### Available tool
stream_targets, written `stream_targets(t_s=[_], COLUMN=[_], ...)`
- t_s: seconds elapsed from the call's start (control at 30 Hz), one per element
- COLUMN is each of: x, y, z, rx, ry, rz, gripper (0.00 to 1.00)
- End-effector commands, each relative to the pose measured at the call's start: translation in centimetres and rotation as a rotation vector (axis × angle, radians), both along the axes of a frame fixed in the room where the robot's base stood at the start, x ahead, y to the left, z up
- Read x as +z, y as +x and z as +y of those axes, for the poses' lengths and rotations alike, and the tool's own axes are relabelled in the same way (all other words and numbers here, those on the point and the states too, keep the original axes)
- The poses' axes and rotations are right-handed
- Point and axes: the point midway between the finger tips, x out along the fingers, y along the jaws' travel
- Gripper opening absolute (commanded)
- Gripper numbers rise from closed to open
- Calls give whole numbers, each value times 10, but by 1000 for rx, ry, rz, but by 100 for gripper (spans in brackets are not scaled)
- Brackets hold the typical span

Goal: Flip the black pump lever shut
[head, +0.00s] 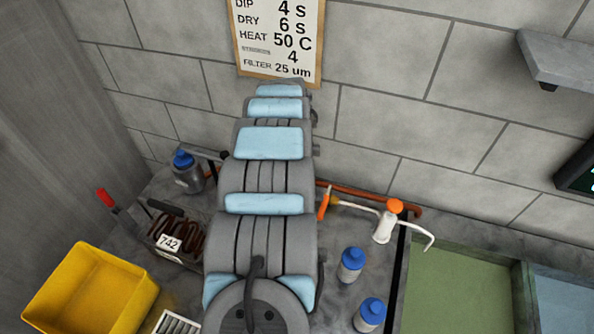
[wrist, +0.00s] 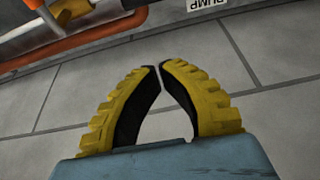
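In the wrist view, my gripper (wrist: 160,66) has two yellow ribbed fingers with black inner pads. Its fingertips meet, leaving an empty gap lower between the pads. A white label reading "PUMP" (wrist: 207,4) is cut off at the top edge, beyond the fingertips. I cannot make out the black pump lever in either view. In the head view my arm fills the middle and hides my gripper and what lies behind it.
A copper pipe (head: 370,193) runs along the wall; an orange pipe (wrist: 75,42) crosses the wrist view's upper left. Blue-capped bottles (head: 351,265), a white dispenser (head: 384,228), a yellow bin (head: 90,295), a coil basket (head: 178,240) and a green tank (head: 455,290) surround my arm.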

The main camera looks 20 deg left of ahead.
Motion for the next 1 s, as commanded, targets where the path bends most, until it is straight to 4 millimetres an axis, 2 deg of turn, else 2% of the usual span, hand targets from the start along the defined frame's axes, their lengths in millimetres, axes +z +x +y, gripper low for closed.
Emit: stream_targets(t_s=[0.17, 0.43, 1.0], x=[-20, -40, -70], y=[4, 10, 21], z=[0, 0, 0], rx=[0, 0, -1], ry=[-1, -1, 0], rz=[3, 5, -1], gripper=[0, 0, 0])
